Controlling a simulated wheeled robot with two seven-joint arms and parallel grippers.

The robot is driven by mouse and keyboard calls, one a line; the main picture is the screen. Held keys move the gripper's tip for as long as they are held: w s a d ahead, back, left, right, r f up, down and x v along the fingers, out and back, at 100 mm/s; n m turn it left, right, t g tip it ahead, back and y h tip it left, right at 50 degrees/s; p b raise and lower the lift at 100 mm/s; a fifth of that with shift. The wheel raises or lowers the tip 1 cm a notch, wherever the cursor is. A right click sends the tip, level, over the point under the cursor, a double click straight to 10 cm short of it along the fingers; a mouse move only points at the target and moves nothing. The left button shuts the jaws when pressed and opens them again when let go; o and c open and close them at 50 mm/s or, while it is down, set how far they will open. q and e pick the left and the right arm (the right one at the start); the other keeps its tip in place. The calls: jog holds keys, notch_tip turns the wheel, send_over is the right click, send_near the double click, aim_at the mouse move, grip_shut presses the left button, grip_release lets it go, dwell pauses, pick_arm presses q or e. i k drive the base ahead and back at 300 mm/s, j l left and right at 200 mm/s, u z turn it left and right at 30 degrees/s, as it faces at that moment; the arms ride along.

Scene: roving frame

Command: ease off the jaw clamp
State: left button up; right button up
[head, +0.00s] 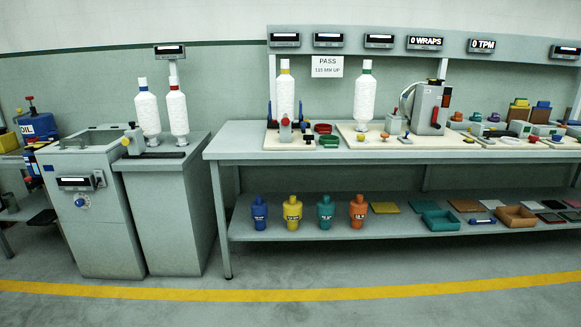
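Neither of my grippers shows in the head view. I cannot tell for sure which thing is the jaw clamp. A larger grey device with a red side part (427,107) stands farther right on another board. All are too small to tell whether any jaw is open or shut.
The long grey bench (240,146) fills the middle and right. Its lower shelf (290,229) holds coloured bottles, flat pads and trays. The floor before the yellow line (300,295) is clear.

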aim_at(307, 138)
jog(key=i, duration=1.4)
jog(key=i+j, duration=0.1)
jog(key=i, duration=1.35)
jog(key=l+z, duration=0.05)
jog(key=l, duration=0.05)
